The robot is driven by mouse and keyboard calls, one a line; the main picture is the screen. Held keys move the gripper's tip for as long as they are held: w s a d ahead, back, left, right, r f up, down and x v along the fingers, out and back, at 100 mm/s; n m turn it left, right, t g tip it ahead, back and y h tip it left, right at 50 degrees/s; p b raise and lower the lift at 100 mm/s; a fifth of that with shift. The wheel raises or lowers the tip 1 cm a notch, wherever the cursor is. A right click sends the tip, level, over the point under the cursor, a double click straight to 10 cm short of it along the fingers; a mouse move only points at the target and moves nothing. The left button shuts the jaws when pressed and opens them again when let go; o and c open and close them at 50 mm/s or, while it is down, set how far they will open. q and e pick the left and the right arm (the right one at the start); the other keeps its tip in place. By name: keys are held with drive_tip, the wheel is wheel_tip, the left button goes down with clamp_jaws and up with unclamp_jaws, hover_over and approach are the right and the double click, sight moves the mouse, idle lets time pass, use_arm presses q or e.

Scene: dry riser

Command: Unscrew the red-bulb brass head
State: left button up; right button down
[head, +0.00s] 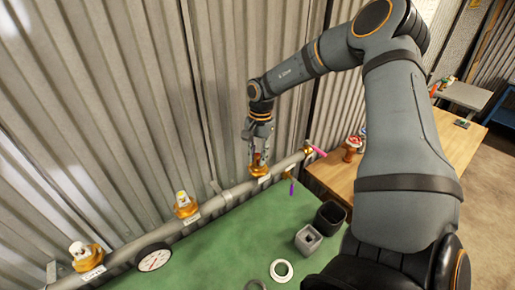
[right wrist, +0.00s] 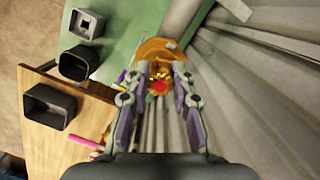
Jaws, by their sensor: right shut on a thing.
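The red-bulb brass head (right wrist: 158,82) sits on a brass fitting on the grey pipe, its red bulb facing the right wrist camera. In the head view the same head (head: 260,168) is the rightmost of three along the pipe (head: 229,196), partly hidden by my gripper. My right gripper (head: 259,151) comes down on it from above, its two fingers shut on either side of it. Two other brass heads with pale tops stand to the left, one in the middle (head: 186,207) and one at the far left (head: 86,256). My left gripper is not in view.
A corrugated wall (head: 130,110) rises close behind the pipe. On the green top (head: 225,254) are a round gauge (head: 154,260), a white ring (head: 281,271), a grey square block (head: 308,240) and a dark cup (head: 330,215). A pink-handled valve (head: 317,150) is at the pipe's right end.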

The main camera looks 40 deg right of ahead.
drive_tip(key=shift+r+n+p, duration=0.2)
drive_tip(key=shift+n+p, duration=0.1)
drive_tip(key=shift+n, duration=0.7)
drive_tip(key=n, duration=0.3)
drive_tip(key=shift+f, duration=0.15)
drive_tip(key=c, duration=1)
unclamp_jaws()
drive_tip(key=shift+s, duration=0.1)
drive_tip(key=shift+c, duration=0.2)
